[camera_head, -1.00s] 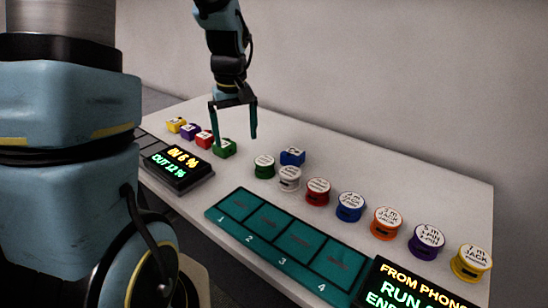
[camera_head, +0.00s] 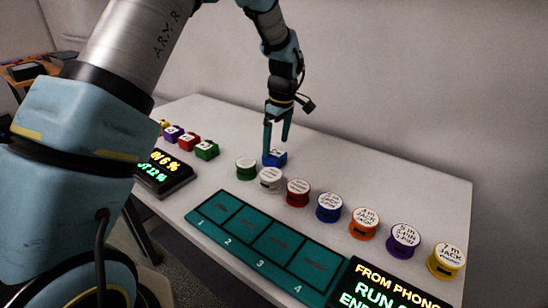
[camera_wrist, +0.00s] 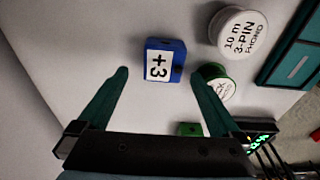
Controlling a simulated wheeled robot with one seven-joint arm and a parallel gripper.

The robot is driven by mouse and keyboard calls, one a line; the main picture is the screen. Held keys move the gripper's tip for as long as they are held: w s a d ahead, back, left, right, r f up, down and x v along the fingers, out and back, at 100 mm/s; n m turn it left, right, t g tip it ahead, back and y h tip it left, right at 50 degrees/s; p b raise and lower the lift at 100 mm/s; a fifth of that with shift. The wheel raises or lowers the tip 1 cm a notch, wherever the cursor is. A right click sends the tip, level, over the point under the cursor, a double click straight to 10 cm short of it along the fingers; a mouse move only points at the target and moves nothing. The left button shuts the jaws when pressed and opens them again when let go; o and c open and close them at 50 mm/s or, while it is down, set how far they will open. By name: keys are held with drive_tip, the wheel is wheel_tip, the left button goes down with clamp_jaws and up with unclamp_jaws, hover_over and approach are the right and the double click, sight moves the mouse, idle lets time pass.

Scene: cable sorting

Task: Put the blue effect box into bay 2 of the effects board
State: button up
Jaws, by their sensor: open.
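The blue effect box (camera_head: 276,158) stands on the white table behind the row of cable spools. In the wrist view the blue box (camera_wrist: 164,60) shows a white label reading "+3". My gripper (camera_head: 276,150) is open above the box, with its fingers pointing down; they partly cover the box in the head view. In the wrist view my gripper (camera_wrist: 165,82) has its two fingertips apart, and the box lies just beyond them, between their lines. The teal effects board (camera_head: 232,239) has bays numbered 1 to 4. Bay 2 (camera_head: 246,222) looks empty.
Close to the blue box stand a green spool (camera_head: 246,169) and a white spool (camera_head: 270,180). More spools run to the right, ending with a yellow one (camera_head: 446,261). A green box (camera_head: 207,150) and other boxes stand at left, behind a display (camera_head: 163,172).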

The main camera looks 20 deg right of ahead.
sight(275, 153)
drive_tip(key=shift+a+f+p, duration=0.15)
drive_tip(key=shift+f+p, duration=0.45)
drive_tip(key=shift+f, duration=0.7)
drive_tip(key=shift+a+f+p, duration=0.1)
drive_tip(key=shift+f+p, duration=0.45)
drive_tip(key=shift+f, duration=0.7)
clamp_jaws()
